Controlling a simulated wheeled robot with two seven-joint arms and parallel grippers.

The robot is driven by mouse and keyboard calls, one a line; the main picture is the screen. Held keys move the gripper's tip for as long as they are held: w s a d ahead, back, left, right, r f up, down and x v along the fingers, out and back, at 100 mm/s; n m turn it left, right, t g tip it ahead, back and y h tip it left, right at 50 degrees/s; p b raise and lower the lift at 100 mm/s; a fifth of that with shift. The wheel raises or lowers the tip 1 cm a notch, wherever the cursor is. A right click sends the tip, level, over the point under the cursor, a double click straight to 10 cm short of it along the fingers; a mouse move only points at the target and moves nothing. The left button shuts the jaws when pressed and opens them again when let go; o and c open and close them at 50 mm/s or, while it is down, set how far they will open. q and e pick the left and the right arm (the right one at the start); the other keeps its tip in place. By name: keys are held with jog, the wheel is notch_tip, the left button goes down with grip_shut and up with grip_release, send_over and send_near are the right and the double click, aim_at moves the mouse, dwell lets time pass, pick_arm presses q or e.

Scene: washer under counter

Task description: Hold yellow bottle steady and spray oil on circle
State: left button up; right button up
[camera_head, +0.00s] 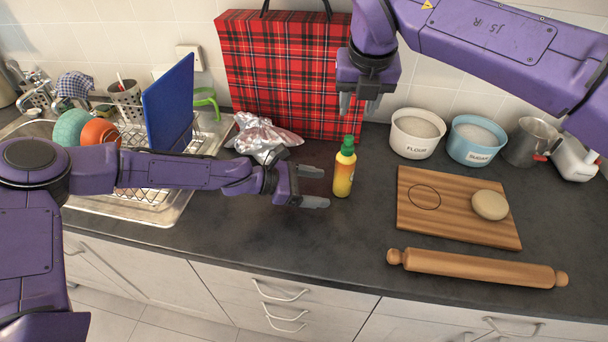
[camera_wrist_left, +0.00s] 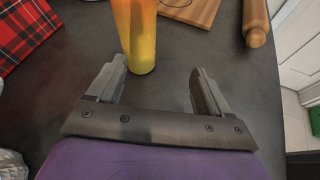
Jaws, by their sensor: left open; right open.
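The yellow bottle (camera_head: 344,172) with a green cap stands upright on the dark counter. My left gripper (camera_head: 325,187) is open and empty just left of the bottle, its fingers pointing toward it. In the left wrist view, the bottle (camera_wrist_left: 136,35) is just beyond the open fingers (camera_wrist_left: 158,85), nearer the left one. My right gripper (camera_head: 358,104) is open above and behind the bottle, fingers pointing down, holding nothing. The drawn circle (camera_head: 425,197) is on the left part of the wooden cutting board (camera_head: 450,226).
A dough ball (camera_head: 490,205) lies on the board, and a rolling pin (camera_head: 478,268) lies in front. Flour (camera_head: 415,145) and sugar (camera_head: 475,151) bowls stand behind. A red plaid bag (camera_head: 290,62) and crumpled foil bag (camera_head: 262,138) are behind my left gripper. A dish rack and sink (camera_head: 165,213) are left.

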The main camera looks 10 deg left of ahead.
aim_at(341, 172)
pick_arm(q)
jog(key=a+h, duration=0.1)
jog(key=w+h, duration=0.1)
jog(key=w+a+n+h, duration=0.1)
jog(key=shift+a+r+t+h, duration=0.25)
jog(key=shift+a+t+h, duration=0.05)
jog(key=shift+t, duration=0.1)
jog(key=shift+w+a+r, duration=0.1)
jog(key=shift+a+r, duration=0.05)
jog(key=shift+a, duration=0.15)
jog(key=shift+w+r+h, duration=0.1)
jog(key=shift+h, duration=0.2)
jog(key=x, duration=0.9)
jog(key=shift+w+d, duration=0.15)
jog(key=shift+w+d+r, duration=0.1)
jog(key=shift+w+d, duration=0.1)
jog(key=shift+d, duration=0.25)
jog(key=c, duration=1.2)
jog(key=shift+o, duration=0.2)
pick_arm(e)
grip_shut()
